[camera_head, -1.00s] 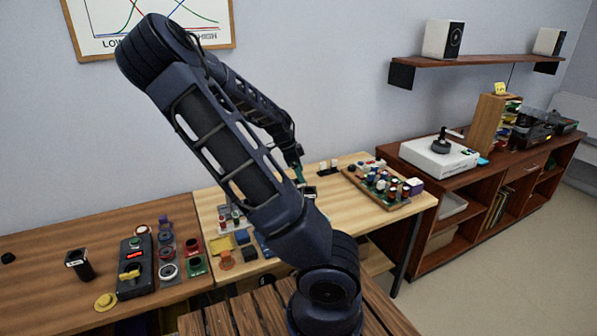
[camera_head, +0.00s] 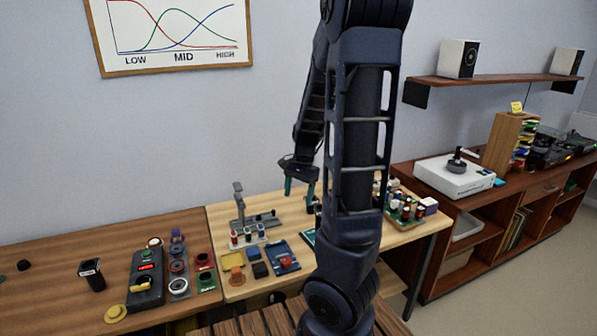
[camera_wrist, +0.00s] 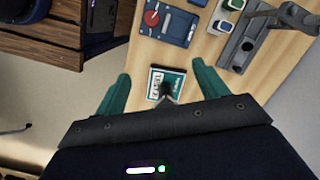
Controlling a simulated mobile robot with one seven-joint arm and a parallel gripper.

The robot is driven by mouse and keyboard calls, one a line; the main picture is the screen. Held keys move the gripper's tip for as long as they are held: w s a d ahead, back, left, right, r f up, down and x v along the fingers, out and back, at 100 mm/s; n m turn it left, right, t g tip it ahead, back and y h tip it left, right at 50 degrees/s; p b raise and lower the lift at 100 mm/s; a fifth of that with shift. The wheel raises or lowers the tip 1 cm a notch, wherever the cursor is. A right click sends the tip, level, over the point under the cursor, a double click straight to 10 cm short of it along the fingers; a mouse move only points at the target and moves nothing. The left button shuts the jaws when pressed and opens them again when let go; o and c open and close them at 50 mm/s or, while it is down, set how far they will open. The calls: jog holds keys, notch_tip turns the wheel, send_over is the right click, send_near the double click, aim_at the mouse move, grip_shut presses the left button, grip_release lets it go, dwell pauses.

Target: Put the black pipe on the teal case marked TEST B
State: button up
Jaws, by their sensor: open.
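My gripper (camera_head: 299,193) is open above the light wood table, its two teal fingers pointing down. In the wrist view the fingers of my gripper (camera_wrist: 160,71) are wide apart. The teal case (camera_wrist: 178,78), with a white label reading TEST, lies flat between and below them. A dark object that looks like the black pipe (camera_wrist: 165,91) shows over the case, touching neither finger; I cannot tell whether it rests on it. In the head view a teal edge of the case (camera_head: 308,238) shows beside my arm, which hides the rest.
A blue case with a red knob (camera_head: 285,260) and a grey stand (camera_head: 240,208) are on the same table. A black box with buttons (camera_head: 147,275) and a black cup (camera_head: 92,274) stand on the left table. A crowded wooden tray (camera_head: 403,209) is at right.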

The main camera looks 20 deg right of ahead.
jog(key=s+a+r+n+t+h, duration=0.1)
jog(key=s+a+r+n+t, duration=0.1)
jog(key=s+r+n, duration=0.4)
jog(key=s+a+r+n+t, duration=0.3)
jog(key=s+r+n, duration=0.3)
jog(key=s+r, duration=0.3)
jog(key=shift+a+r+h, duration=0.4)
jog(key=shift+a+r, duration=0.2)
jog(key=shift+r, duration=0.15)
